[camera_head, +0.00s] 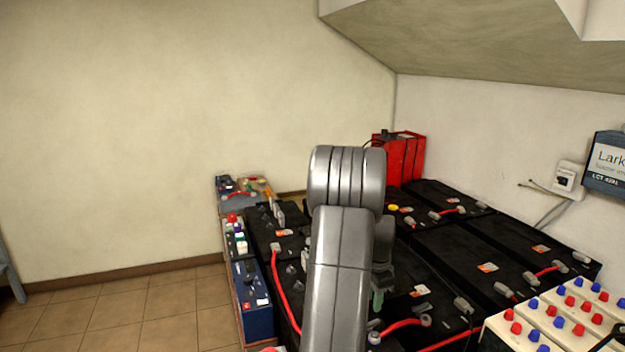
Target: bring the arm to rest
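My grey arm rises from the bottom middle of the head view, with a rounded joint at its top. It stands in front of the black batteries (450,258). A small dark part, which may be my gripper (381,278), shows just right of the arm link, mostly hidden behind it. I cannot make out its fingers or whether it holds anything.
Black batteries with red cables fill the middle and right. A red box (401,157) stands at the back corner, a blue battery (253,300) at the left edge. A white block with red and blue caps (520,335) is at lower right.

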